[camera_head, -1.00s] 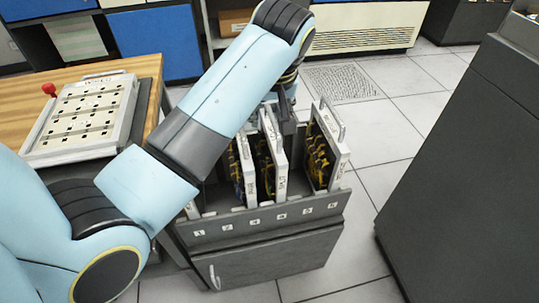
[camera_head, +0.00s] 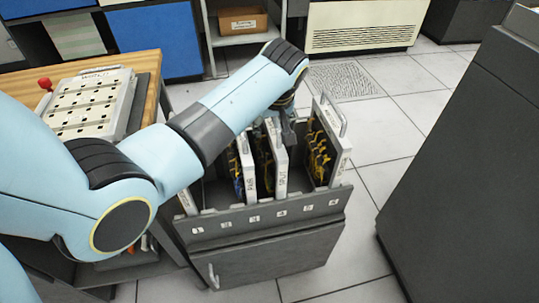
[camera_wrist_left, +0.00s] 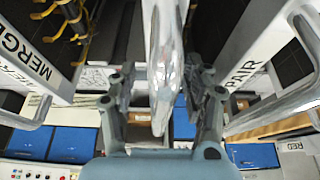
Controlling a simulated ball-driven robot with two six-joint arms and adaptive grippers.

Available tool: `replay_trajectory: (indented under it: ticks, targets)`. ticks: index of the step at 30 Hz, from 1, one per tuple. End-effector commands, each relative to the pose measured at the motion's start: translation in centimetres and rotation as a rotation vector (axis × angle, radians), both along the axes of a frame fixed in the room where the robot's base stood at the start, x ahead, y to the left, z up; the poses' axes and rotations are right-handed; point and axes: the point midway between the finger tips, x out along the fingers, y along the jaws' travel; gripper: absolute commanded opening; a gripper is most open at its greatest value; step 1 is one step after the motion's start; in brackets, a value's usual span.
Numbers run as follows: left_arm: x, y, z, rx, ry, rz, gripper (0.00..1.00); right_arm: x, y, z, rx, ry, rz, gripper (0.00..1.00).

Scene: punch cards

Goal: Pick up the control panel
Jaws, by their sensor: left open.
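Several control panels stand upright in a grey numbered rack (camera_head: 265,228). Their labels look like PAIR (camera_head: 247,170), SPLIT (camera_head: 281,176) and MERGE (camera_head: 342,165), with yellow wiring inside. My left gripper (camera_head: 287,128) is open at the top of the middle SPLIT panel. In the left wrist view, my left gripper (camera_wrist_left: 162,90) has one finger on each side of a pale metal handle (camera_wrist_left: 167,60), with visible gaps. The MERGE panel (camera_wrist_left: 35,60) is on the left there and the PAIR panel (camera_wrist_left: 240,70) on the right. My right gripper is out of view.
Another panel with a red knob beside it (camera_head: 90,103) lies on the wooden table (camera_head: 148,75) at left. A large dark cabinet (camera_head: 465,170) stands at right. Tiled floor (camera_head: 390,110) is clear between it and the rack. A cardboard box (camera_head: 242,20) sits on a shelf behind.

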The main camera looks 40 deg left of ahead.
Motion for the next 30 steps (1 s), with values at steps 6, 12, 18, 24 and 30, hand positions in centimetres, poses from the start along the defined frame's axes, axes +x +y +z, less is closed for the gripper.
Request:
replay_trajectory:
  ticks: [6, 12, 18, 24, 30]
  targets:
    - [0.01, -0.01, 0.05, -0.001, -0.001, 0.0, 0.5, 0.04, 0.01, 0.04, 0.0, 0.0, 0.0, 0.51]
    - [-0.01, -0.02, -0.05, 0.0, 0.0, 0.0, 0.5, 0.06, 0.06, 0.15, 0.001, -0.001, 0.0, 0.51]
    - [0.0, -0.03, -0.3, 0.0, 0.0, 0.0, 0.5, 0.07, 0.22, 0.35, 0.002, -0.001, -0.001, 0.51]
    - [-0.01, -0.04, -0.45, 0.0, 0.0, 0.0, 0.5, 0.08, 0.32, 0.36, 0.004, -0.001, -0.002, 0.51]
    - [-0.01, -0.04, -0.45, 0.0, 0.0, 0.0, 0.41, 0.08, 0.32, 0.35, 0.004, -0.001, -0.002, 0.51]
